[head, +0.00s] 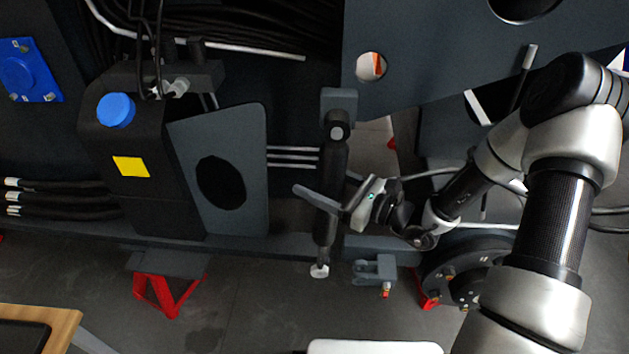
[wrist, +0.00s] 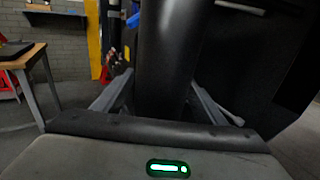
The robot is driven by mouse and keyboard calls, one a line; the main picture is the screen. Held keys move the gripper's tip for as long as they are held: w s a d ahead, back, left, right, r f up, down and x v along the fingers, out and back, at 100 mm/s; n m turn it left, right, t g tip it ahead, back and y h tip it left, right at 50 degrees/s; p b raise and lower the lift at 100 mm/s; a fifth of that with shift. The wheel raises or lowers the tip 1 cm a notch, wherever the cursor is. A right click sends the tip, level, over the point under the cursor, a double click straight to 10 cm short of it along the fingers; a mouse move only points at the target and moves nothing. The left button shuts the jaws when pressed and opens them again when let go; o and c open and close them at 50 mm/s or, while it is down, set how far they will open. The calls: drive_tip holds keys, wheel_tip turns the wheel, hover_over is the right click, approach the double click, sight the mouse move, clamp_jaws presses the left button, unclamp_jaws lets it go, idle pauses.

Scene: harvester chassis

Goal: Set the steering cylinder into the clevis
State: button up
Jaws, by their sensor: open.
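The steering cylinder (head: 331,172) is a long dark tube hanging nearly upright in the head view. Its upper end meets a grey bracket (head: 339,103), and its bright rod end (head: 320,270) is at the bottom. The clevis (head: 374,269) is a small grey forked bracket just right of the rod end, with a visible gap between them. My gripper (head: 328,196) is open at the cylinder's lower middle, with one finger crossing in front of it. In the wrist view the dark cylinder (wrist: 168,55) stands between the two spread fingers. The far finger is partly hidden in the head view.
A grey plate with an oval hole (head: 245,170) stands left of the cylinder. A large dark panel (head: 450,55) is above right. A black wheel hub (head: 465,275) lies right of the clevis. Red stands (head: 168,292) are on the floor. A wooden table (head: 60,325) is lower left.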

sight(333, 183)
drive_tip(key=shift+w+a, duration=0.2)
drive_tip(key=shift+a, duration=0.2)
drive_tip(key=shift+c, duration=0.2)
drive_tip(key=c, duration=1.5)
drive_tip(key=shift+o, duration=0.2)
drive_tip(key=d+p, duration=0.1)
drive_tip(key=d+h+p, duration=0.1)
drive_tip(key=d+n+g+h+p, duration=0.1)
drive_tip(key=d, duration=0.1)
drive_tip(key=shift+f, duration=0.3)
drive_tip(key=o, duration=1.5)
drive_tip(key=shift+s+d, duration=0.1)
drive_tip(key=shift+d, duration=0.05)
drive_tip(key=p+v, duration=0.2)
drive_tip(key=v, duration=1.5)
drive_tip(key=shift+r, duration=0.25)
